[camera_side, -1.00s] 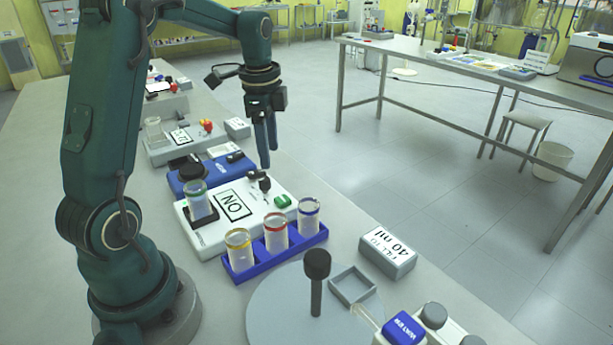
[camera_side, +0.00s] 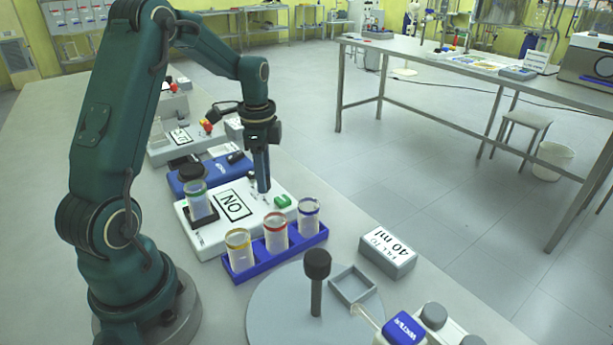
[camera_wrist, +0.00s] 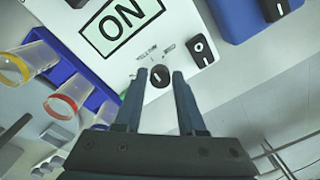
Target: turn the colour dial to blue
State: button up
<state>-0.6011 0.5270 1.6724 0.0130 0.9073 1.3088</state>
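The white device (camera_side: 207,239) with the framed ON sign (camera_side: 233,205) stands on the bench in the side view. A small black dial (camera_wrist: 160,76) with a pale pointer mark shows on its top in the wrist view. Small print around the dial is too blurred to read. My gripper (camera_side: 263,190) points straight down over the device and hides the dial in the side view. In the wrist view my gripper (camera_wrist: 160,73) is open, with one fingertip on each side of the dial. I cannot tell whether the fingers touch it.
A blue rack (camera_side: 240,270) with yellow-, red- and blue-rimmed glass vessels stands just in front of the device. A green switch (camera_side: 283,202) is close to my gripper. A blue device (camera_side: 186,187) stands behind.

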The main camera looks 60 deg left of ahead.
grip_shut()
jog(key=shift+n, duration=0.3)
jog(key=n, duration=0.4)
jog(key=shift+n, duration=0.3)
jog(key=n, duration=0.4)
jog(key=shift+n, duration=0.3)
jog(key=o, duration=0.6)
grip_release()
jog(key=shift+c, duration=0.2)
jog(key=shift+r, duration=0.1)
